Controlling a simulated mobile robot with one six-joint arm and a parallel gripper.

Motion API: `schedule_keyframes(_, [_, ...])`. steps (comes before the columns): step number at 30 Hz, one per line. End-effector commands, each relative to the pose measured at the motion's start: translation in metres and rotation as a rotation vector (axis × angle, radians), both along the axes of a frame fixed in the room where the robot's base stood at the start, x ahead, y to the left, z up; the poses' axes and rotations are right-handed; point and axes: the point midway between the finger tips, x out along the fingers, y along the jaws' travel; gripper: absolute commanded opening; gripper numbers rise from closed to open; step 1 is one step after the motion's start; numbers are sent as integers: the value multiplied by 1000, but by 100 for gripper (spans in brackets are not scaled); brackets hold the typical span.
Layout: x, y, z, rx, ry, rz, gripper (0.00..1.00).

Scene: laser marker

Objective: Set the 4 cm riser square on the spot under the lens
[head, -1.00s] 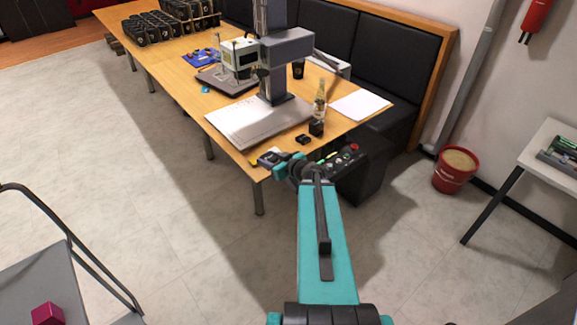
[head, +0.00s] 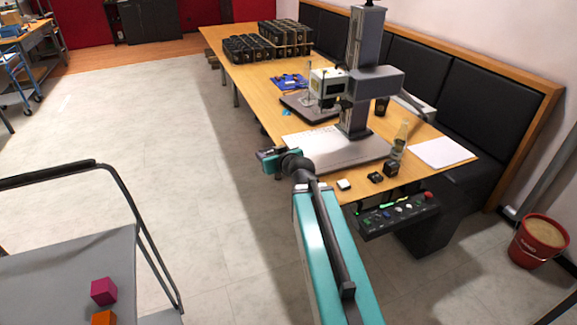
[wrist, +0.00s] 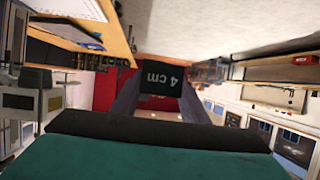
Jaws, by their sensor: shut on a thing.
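My gripper (head: 268,159) is off the near left edge of the table, left of the laser marker's base plate. In the wrist view my gripper (wrist: 160,92) is shut on the black riser (wrist: 160,76), whose "4 cm" label reads upside down. In the head view the riser is too small to make out.
A light plate (head: 325,148), bottle (head: 399,139), small black blocks (head: 391,169) and a white block (head: 344,184) occupy the table's near end (head: 357,194). A control box (head: 398,214) sits at its near edge. My left side has open floor (head: 150,140).

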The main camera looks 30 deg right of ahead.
Motion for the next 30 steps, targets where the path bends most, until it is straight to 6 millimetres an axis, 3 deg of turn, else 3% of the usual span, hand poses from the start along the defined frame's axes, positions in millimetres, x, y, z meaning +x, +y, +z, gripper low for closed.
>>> schedule_keyframes(9, [22,65,52,-3,-5,-4,10])
schedule_keyframes(19, [33,135,112,0,-5,-13,10])
schedule_keyframes(24, [33,155,131,2,-3,-17,10])
schedule_keyframes(30, [33,161,136,1,0,-20,10])
